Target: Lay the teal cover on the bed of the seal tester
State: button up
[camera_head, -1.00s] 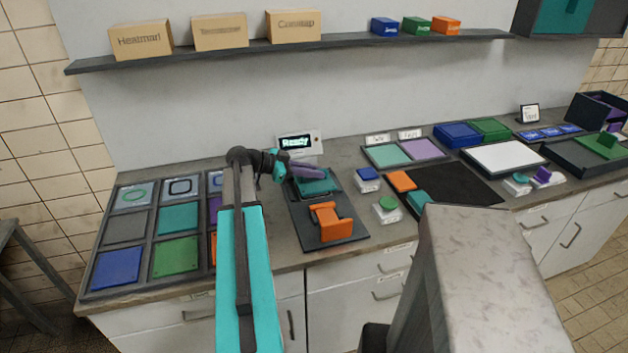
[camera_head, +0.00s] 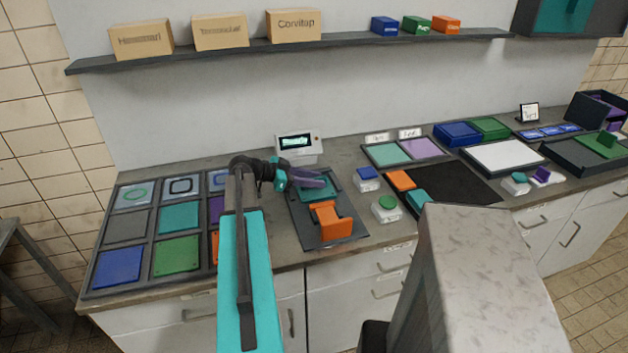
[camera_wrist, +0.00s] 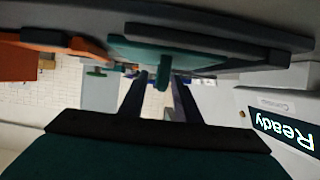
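The seal tester has a dark base (camera_head: 335,238), an orange clamp part (camera_head: 330,219) at its front and a display (camera_head: 298,143) behind. The display reads "Ready" in the wrist view (camera_wrist: 285,130). The teal cover (camera_head: 318,192) appears to lie on the bed behind the orange part, partly hidden by my gripper. In the wrist view the teal cover (camera_wrist: 200,55) shows close up, with a small teal tab between my fingers. My gripper (camera_head: 318,178) is just above the cover. Its fingers (camera_wrist: 162,82) look spread, with narrow gaps beside the tab.
A compartment tray (camera_head: 143,233) at the left holds seals and coloured plates, including a teal one (camera_head: 180,217). Right of the tester are a blue button (camera_head: 367,174), a green button (camera_head: 386,203) and a black mat (camera_head: 460,183). A shelf (camera_head: 350,41) with boxes runs above.

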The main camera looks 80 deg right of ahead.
jog(key=shift+r, duration=0.1)
dwell(0.3)
jog(key=b+v, duration=0.3)
jog(key=v, duration=0.9)
dwell(0.7)
